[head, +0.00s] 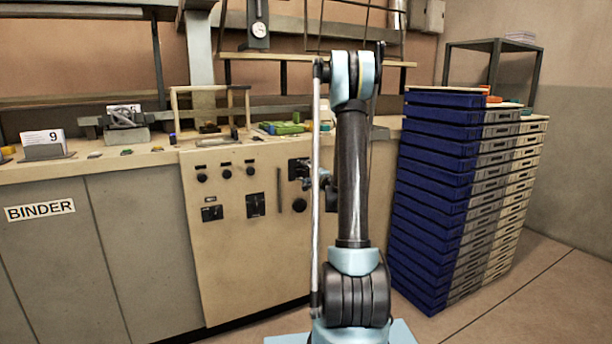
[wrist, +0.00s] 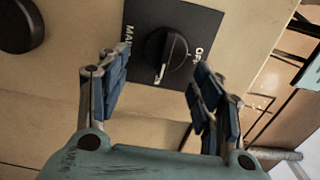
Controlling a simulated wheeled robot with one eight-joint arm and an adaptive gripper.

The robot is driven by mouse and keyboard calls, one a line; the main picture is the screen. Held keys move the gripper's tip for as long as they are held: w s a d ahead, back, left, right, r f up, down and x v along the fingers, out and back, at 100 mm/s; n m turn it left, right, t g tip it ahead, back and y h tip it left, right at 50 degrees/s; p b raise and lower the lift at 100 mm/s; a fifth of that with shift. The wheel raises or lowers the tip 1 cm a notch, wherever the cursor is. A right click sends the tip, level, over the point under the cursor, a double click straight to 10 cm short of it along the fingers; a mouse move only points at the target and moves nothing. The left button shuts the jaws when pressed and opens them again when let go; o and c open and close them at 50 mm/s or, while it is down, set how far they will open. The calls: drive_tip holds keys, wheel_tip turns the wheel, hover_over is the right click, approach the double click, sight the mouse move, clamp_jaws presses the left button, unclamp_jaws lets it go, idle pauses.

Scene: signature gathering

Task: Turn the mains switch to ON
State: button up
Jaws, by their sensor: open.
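The mains switch is a round black knob (wrist: 170,48) on a square black plate (wrist: 143,22), facing me in the wrist view. A white line on the knob points toward the lower left of the picture. White lettering on the plate's left starts with "MAIN"; a short label on its right is partly covered by a finger. My gripper (wrist: 162,60) is open, with one finger to the left of the knob and one to the right. Neither visibly touches it. In the head view the switch plate (head: 295,168) is partly hidden by my arm.
The switch is on a beige cabinet front (head: 225,285) with small knobs (head: 226,174) and two other black switch plates (head: 256,205). A round black knob (wrist: 20,25) lies left of the plate. Stacked blue crates (head: 430,200) stand to the right. The worktop (head: 85,165) above holds several small items.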

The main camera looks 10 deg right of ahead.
drive_tip(key=v, duration=1)
drive_tip(key=shift+s+d, duration=0.15)
drive_tip(key=shift+s, duration=0.2)
drive_tip(key=s+a+n+g+y, duration=0.1)
drive_tip(key=s+a+n+g, duration=0.35)
drive_tip(key=s+a, duration=0.35)
drive_tip(key=s+a+n+g, duration=0.4)
drive_tip(key=s+a+n, duration=0.1)
drive_tip(key=s, duration=0.5)
drive_tip(key=s+d+f+n+g+h, duration=0.1)
drive_tip(key=s+d+f+g+h, duration=0.1)
drive_tip(key=s, duration=0.7)
drive_tip(key=s+d+f+n+g+h, duration=0.2)
drive_tip(key=s+d+f, duration=0.1)
drive_tip(key=s, duration=0.6)
drive_tip(key=s+d+f+n+g+h, duration=0.2)
drive_tip(key=s+f, duration=0.2)
drive_tip(key=s, duration=0.5)
drive_tip(key=shift+s+d+f+h, duration=0.2)
drive_tip(key=shift+s+h, duration=0.05)
drive_tip(key=shift+h, duration=0.05)
drive_tip(key=shift+g, duration=0.25)
